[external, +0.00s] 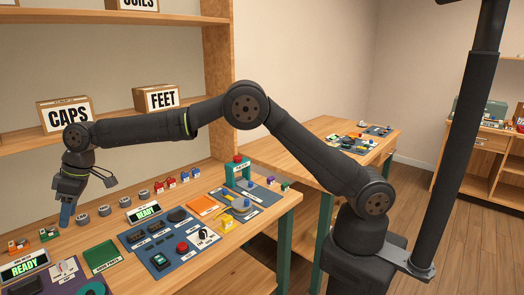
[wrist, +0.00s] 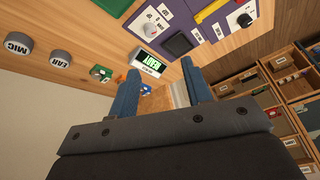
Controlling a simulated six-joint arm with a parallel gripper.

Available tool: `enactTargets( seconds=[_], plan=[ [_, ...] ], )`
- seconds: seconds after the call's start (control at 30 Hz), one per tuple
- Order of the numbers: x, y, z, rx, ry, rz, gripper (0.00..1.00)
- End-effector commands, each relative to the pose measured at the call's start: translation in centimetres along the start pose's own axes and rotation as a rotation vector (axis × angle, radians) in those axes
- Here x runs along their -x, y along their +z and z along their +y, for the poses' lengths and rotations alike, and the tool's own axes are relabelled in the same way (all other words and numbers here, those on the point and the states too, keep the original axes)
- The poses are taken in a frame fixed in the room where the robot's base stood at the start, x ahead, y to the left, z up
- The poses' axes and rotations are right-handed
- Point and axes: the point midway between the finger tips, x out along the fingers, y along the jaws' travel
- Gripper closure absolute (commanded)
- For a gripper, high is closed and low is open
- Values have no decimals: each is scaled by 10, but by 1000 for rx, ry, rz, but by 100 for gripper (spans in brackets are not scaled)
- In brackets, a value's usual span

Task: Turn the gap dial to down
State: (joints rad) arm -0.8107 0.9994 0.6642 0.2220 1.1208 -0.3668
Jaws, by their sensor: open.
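In the external view, a dark knob on a white plate (external: 204,237) sits on the blue panel by the red button. Another white plate with a small pointer (external: 62,269) is on the front-left panel. In the wrist view, a white plate with a dark dial (wrist: 243,17) is on the purple panel at the upper right.
A READY display (external: 143,211) stands behind the blue panel; another (external: 24,265) is at front left. Grey round caps (external: 104,210) line the bench near my gripper. A green tray (external: 101,257) lies between the panels. Shelf boxes (external: 65,113) are behind.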

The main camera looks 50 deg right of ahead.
Motion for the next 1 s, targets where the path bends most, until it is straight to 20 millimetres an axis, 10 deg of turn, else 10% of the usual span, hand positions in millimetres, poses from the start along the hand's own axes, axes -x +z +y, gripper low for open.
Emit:
enactTargets(
  seconds=[0.27,1.0],
  plan=[
    [-4,-4,10,76,62,-19,55],
    [-143,0,18,72,60,-18,55]
  ],
)
